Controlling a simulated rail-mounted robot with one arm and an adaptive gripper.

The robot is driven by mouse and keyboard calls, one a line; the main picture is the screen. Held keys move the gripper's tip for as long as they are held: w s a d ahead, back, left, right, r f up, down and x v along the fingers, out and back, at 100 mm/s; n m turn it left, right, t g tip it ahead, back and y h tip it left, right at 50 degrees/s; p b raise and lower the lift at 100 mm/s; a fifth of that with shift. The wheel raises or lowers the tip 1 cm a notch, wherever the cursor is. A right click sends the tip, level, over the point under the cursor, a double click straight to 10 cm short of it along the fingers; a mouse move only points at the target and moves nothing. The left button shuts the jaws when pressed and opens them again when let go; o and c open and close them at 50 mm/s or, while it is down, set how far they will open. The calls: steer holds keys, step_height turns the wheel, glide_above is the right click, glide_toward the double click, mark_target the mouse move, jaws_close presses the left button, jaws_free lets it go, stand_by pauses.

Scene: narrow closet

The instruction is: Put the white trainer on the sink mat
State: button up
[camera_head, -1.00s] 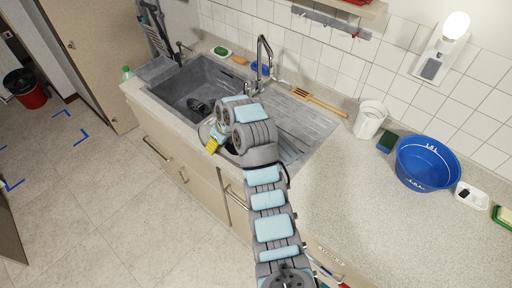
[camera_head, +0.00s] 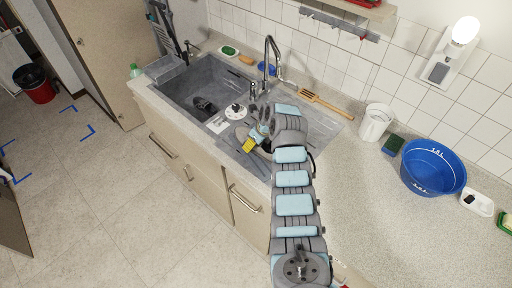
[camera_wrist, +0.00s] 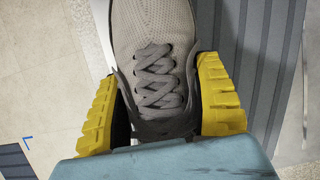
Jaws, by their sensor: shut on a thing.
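The trainer shows close in the wrist view (camera_wrist: 155,50) as a pale grey knit shoe with grey laces. My gripper (camera_wrist: 165,105) has its yellow-padded fingers on both sides of the shoe's laced part, shut on it. In the head view my gripper (camera_head: 253,143) is over the front of the draining side, right of the sink basin. The trainer is mostly hidden there by the gripper and wrist. A grey ribbed surface (camera_wrist: 262,60) lies right of the trainer in the wrist view; I cannot tell whether it is the sink mat or the drainer.
The grey sink basin (camera_head: 190,90) holds a dark object (camera_head: 205,105). A tall tap (camera_head: 268,62) stands behind. The counter's front right is clear.

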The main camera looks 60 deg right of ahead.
mark_target(256, 147)
steer(key=shift+s+d+f, duration=0.15)
steer(key=shift+d+f, duration=0.2)
steer(key=shift+f, duration=1.55)
steer(key=o, duration=1.2)
steer(key=shift+c, duration=0.2)
steer(key=shift+v, duration=6)
steer(key=shift+a+f, duration=0.1)
